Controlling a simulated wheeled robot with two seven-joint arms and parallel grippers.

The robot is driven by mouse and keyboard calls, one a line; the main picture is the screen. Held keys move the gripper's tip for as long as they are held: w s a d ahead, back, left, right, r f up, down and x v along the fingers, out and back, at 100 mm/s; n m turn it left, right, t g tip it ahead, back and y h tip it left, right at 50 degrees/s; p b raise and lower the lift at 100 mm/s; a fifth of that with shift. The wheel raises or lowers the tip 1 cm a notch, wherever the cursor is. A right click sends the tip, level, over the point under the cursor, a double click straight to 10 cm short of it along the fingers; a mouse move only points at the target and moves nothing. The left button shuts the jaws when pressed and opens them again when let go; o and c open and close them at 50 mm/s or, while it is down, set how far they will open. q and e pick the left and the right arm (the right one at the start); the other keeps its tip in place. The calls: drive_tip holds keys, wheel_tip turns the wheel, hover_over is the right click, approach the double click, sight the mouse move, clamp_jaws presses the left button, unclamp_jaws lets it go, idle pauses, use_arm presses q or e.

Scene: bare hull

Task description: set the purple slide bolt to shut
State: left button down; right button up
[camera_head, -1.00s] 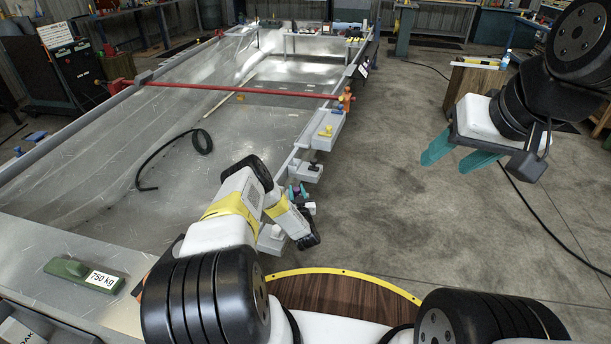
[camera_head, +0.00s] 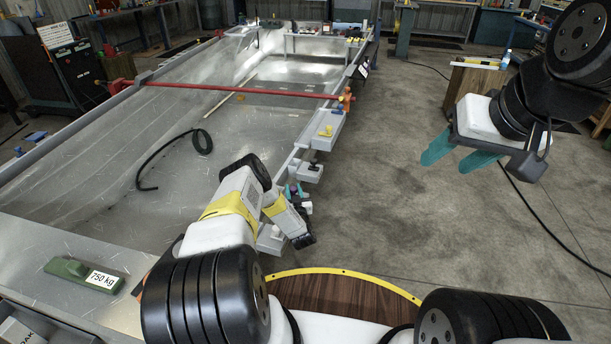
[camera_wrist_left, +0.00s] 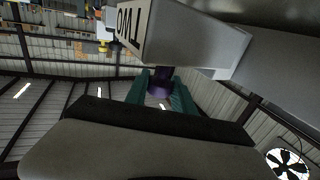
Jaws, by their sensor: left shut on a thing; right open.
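The purple slide bolt (camera_wrist_left: 160,86) shows in the left wrist view as a dark purple knob under a grey block. My left gripper (camera_wrist_left: 160,98) has its teal fingers closed on either side of this knob. In the head view my left gripper (camera_head: 294,192) is at the hull's right rim, with the bolt mostly hidden by the fingers and wrist. How far the bolt has slid cannot be told. My right gripper (camera_head: 460,158) is open and empty, held over the floor at the right.
A grey block with lettering (camera_wrist_left: 185,38) is close above the left fingers. Along the hull rim sit a grey box with a yellow part (camera_head: 326,130) and other small fittings. A red bar (camera_head: 235,90) crosses the hull.

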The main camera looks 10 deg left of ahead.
use_arm(q)
drive_tip(key=shift+w+a, duration=0.15)
drive_tip(key=shift+a, duration=1.1)
drive_tip(key=c, duration=1.1)
unclamp_jaws()
wheel_tip(320, 180, up, 3)
drive_tip(key=shift+r, duration=0.1)
drive_tip(key=v, duration=0.5)
drive_tip(key=r+v, duration=0.1)
drive_tip(key=v, duration=1)
drive_tip(key=shift+a+r, duration=0.3)
drive_tip(key=shift+r, duration=0.1)
